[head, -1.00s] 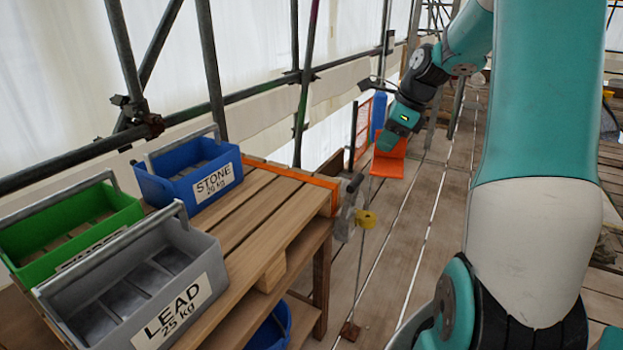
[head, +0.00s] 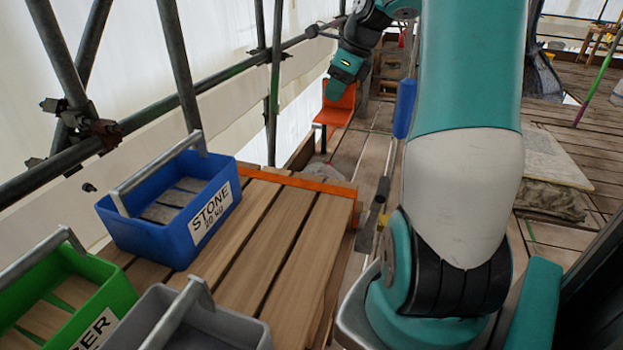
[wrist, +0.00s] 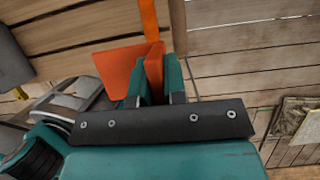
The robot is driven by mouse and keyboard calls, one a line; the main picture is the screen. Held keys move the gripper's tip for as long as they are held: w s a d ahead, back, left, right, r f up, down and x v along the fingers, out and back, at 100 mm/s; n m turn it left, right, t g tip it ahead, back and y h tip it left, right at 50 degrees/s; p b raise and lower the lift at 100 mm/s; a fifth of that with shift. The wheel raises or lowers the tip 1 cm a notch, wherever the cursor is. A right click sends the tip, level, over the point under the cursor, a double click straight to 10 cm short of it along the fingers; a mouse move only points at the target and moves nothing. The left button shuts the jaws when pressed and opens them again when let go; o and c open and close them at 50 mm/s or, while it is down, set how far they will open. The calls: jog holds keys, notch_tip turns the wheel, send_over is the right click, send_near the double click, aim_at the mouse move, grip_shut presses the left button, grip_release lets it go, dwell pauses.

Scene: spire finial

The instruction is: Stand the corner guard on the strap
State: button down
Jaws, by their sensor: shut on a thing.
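The corner guard is an orange bent plate (head: 338,104). My gripper (head: 342,82) is shut on it and holds it beyond the far end of the wooden table. In the wrist view the guard (wrist: 122,68) shows one broad flap to the left, with its other part between my teal fingers (wrist: 156,82). The strap is an orange band (head: 305,183) lying across the table planks near their far end and turning down over the right edge. It also shows in the wrist view (wrist: 149,20), above the guard in the picture. The guard appears apart from the strap.
A blue STONE crate (head: 145,225), a green crate (head: 75,295) and a grey crate (head: 210,325) stand on the table (head: 265,250). Scaffold poles (head: 178,65) run along the left. A blue cylinder (head: 404,108) is beside my arm. The planks around the strap are bare.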

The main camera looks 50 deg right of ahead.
jog(key=f+b, duration=0.1)
jog(key=f, duration=1.9)
jog(key=shift+w, duration=0.2)
jog(key=c, duration=1.2)
grip_release()
jog(key=shift+f, duration=0.1)
jog(key=shift+o, duration=0.2)
